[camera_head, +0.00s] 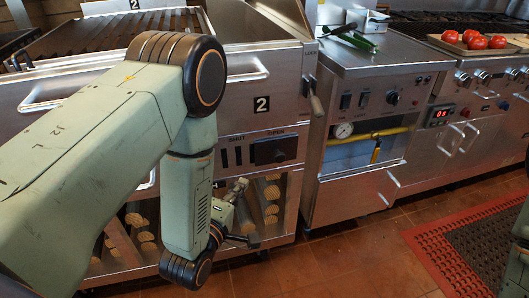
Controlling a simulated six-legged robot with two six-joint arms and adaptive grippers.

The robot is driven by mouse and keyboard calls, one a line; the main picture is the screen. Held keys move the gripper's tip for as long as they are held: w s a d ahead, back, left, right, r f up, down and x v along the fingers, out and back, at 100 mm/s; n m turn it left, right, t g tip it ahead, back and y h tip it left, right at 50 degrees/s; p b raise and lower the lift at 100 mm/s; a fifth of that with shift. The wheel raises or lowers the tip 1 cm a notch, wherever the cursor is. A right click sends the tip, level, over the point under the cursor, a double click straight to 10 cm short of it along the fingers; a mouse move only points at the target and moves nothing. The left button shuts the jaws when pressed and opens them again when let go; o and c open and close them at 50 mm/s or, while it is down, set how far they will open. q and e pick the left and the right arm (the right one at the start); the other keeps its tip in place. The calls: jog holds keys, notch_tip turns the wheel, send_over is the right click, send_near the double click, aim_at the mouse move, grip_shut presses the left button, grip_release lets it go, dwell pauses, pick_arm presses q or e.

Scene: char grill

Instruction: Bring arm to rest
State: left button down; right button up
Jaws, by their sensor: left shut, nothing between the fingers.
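My left arm, pale green with dark joints, comes in from the left and bends down in front of the grill unit (255,72). My left gripper (239,186) is small in the picture, beyond the wrist, in front of the unit's lower opening. It is shut and empty. Part of it is hidden behind my own forearm. At the right edge only a piece of my right arm shows; my right gripper is out of view.
The grill unit has a switch panel (268,150) and a lower opening with several round pale pieces. A steel cabinet (350,200) with a gauge (343,130) stands right of it. Tomatoes (475,41) lie on a board. A red-edged mat (425,250) covers part of the tiled floor.

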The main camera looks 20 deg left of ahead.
pick_arm(q)
jog(key=s+f+m+g, duration=0.9)
jog(key=s+f+m, duration=0.25)
jog(key=f, duration=0.25)
jog(key=s+a+f+m+g+p, duration=0.1)
jog(key=s+m+g, duration=0.3)
jog(key=s, duration=1.5)
jog(key=g, duration=0.3)
jog(key=shift+a+f+g+y, duration=0.25)
jog(key=shift+a+g+y, duration=0.05)
jog(key=shift+g+y, duration=0.1)
jog(key=c, duration=2.1)
grip_release()
